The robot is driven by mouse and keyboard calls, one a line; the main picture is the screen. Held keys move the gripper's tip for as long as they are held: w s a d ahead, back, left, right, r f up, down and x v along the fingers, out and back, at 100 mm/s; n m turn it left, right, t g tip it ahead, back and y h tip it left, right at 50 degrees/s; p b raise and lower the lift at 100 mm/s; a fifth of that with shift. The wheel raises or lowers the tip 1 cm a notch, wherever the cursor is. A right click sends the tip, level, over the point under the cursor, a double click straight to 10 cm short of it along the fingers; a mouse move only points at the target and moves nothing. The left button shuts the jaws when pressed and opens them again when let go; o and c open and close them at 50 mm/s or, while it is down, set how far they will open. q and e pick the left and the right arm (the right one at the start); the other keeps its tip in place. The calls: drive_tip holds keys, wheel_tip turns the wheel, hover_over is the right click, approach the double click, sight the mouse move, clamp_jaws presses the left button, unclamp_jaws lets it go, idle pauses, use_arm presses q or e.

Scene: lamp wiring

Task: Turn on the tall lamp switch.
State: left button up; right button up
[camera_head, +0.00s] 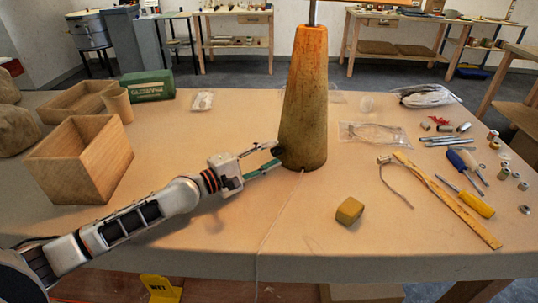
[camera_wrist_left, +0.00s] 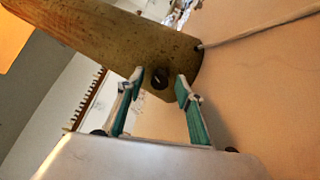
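The tall lamp (camera_head: 305,95) stands upright on the table, a tapered wooden-looking base with a thin metal pole rising out of the top of the view. My left gripper (camera_head: 276,155) is at the lower left side of the lamp base. In the left wrist view the lamp base (camera_wrist_left: 120,45) lies across the upper left, with a small dark round switch (camera_wrist_left: 160,78) near its lower end. The two green-padded fingers of my left gripper (camera_wrist_left: 160,88) are apart, one on each side of the switch. Contact cannot be told. My right gripper is not in view.
A cord (camera_head: 283,215) runs from the lamp base over the table's front edge. A yellowish block (camera_head: 349,210) lies to the right of it. Wooden boxes (camera_head: 75,165) stand at left. A wooden ruler (camera_head: 450,200), screwdrivers (camera_head: 475,202) and small parts lie at right.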

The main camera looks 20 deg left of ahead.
use_arm(q)
drive_tip(key=shift+a, duration=0.1)
drive_tip(key=v, duration=1.2)
idle(0.6)
